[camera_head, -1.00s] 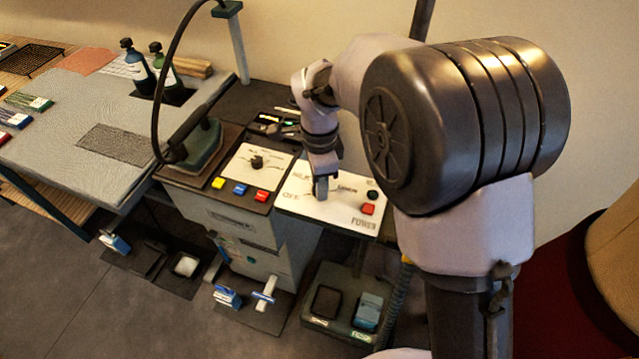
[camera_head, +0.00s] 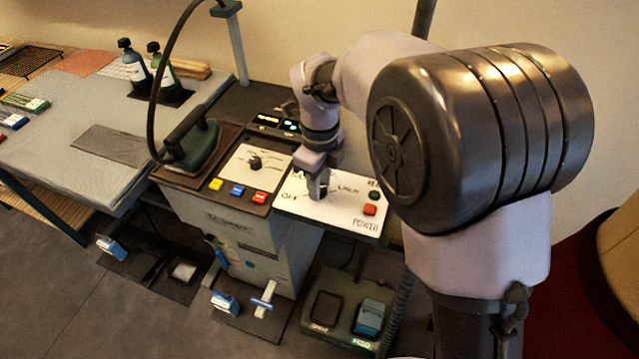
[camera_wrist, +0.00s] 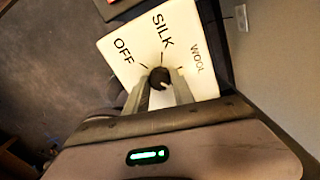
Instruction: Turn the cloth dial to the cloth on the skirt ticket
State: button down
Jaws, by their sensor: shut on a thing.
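The cloth dial (camera_wrist: 159,77) is a small dark round knob on a white panel (camera_wrist: 118,42) marked OFF, SILK and WOOL in the wrist view. My gripper (camera_wrist: 160,84) is shut on the knob, with one finger on each side. A pale mark shows on the knob, but I cannot tell which word it points at. In the head view my gripper (camera_head: 318,190) reaches down onto the same white panel (camera_head: 290,211), where LINEN and POWER also show, and it hides most of the dial. I cannot make out the skirt ticket in either view.
A red button (camera_head: 370,210) sits on the panel, right of my gripper. Left of it is another white panel with a black knob (camera_head: 255,163) and coloured buttons. An iron (camera_head: 192,145) stands further left.

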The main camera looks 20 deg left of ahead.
jog(key=shift+m, duration=0.5)
jog(key=c, duration=1.1)
grip_release()
notch_tip(320, 180, up, 18)
jog(key=p, duration=0.7)
jog(key=shift+f, duration=0.25)
